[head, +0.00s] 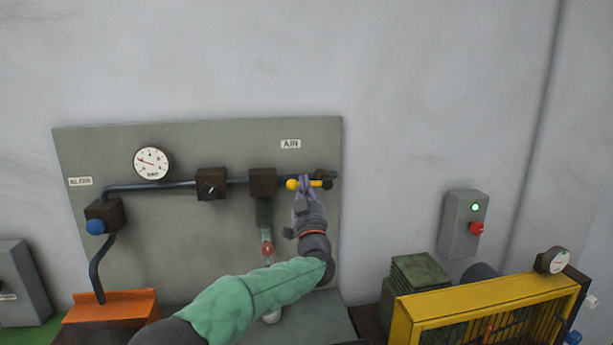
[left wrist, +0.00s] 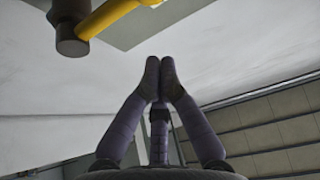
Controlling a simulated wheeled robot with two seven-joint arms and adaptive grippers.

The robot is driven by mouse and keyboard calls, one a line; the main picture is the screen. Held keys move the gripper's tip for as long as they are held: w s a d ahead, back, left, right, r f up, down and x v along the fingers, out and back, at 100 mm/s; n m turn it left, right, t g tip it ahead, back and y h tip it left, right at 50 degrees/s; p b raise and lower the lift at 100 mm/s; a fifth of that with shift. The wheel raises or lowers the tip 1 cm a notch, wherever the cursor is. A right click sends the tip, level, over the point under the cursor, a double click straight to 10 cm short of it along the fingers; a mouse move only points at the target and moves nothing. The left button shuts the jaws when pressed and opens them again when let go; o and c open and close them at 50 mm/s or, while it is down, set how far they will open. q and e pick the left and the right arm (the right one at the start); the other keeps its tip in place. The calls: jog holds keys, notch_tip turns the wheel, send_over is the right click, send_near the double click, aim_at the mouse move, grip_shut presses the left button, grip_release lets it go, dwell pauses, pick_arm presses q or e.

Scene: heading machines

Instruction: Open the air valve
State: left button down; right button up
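The yellow air valve lever (head: 292,184) lies roughly level below the AIR label (head: 291,144), along the pipe at the panel's right side. A dark round part sits at its right end. In the left wrist view the yellow lever (left wrist: 108,17) crosses the top left corner, with a dark round part (left wrist: 71,36) beside it. My left gripper (head: 304,182) is in front of the lever in the head view and hides its middle. In the left wrist view its fingertips (left wrist: 160,68) are together with nothing seen between them. Whether they touch the lever I cannot tell. My right gripper is not in view.
The grey panel (head: 215,145) carries a gauge (head: 152,163), dark valve blocks (head: 211,184), a blue knob (head: 95,227) and a red part (head: 267,248) on a lower pipe.

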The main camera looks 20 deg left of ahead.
pick_arm(q)
jog(key=v, duration=0.5)
jog(key=shift+s+d+f, duration=0.15)
jog(key=shift+s, duration=0.1)
